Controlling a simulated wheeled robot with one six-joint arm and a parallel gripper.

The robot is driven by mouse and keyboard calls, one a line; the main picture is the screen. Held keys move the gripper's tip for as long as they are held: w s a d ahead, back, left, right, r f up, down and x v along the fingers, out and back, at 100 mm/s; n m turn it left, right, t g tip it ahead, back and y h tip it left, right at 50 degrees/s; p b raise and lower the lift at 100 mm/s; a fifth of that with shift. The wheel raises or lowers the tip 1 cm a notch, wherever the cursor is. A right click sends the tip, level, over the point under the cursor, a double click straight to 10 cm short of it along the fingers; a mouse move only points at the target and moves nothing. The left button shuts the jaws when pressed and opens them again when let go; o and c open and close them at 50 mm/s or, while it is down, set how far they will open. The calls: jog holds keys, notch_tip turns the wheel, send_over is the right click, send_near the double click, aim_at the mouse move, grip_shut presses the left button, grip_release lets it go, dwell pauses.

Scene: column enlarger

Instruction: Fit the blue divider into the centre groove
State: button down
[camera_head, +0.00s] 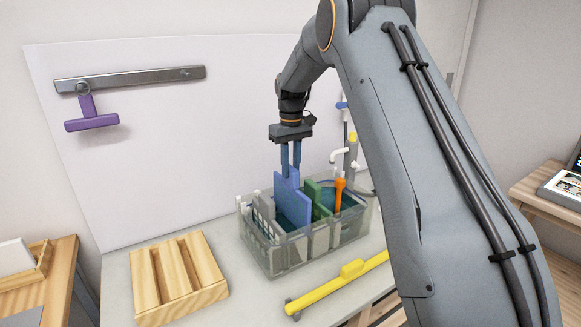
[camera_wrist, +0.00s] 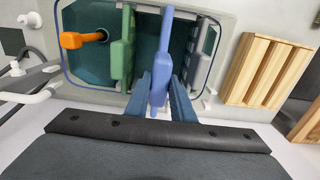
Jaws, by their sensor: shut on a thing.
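The blue divider (camera_head: 292,203) is upright between the jaws of my gripper (camera_head: 291,165), which is shut on its top tab. In the wrist view the divider (camera_wrist: 163,62) stands between my two fingers (camera_wrist: 160,95). It is at the middle of the clear grey bin (camera_head: 292,258), with its lower part behind the bin's front wall. A green divider (camera_head: 321,197) is to its right in the head view and a grey divider (camera_head: 265,212) to its left. The centre groove is hidden, so I cannot tell whether the divider's edges sit in it.
An orange-handled thing (camera_head: 340,192) stands in the bin's right part. A yellow bar (camera_head: 345,281) lies in front of the bin. A slotted wooden block (camera_head: 178,278) is to the left. White taps (camera_head: 341,155) stand behind. A purple T-shaped handle (camera_head: 91,118) hangs on the wall.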

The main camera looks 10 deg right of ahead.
aim_at(291, 189)
jog(key=shift+f+b, duration=1.5)
jog(key=shift+f, duration=2.6)
dwell(0.6)
jog(key=c, duration=1.5)
grip_release()
jog(key=shift+o, duration=0.2)
jog(key=shift+r+p, duration=1.7)
jog(key=shift+r, duration=2.3)
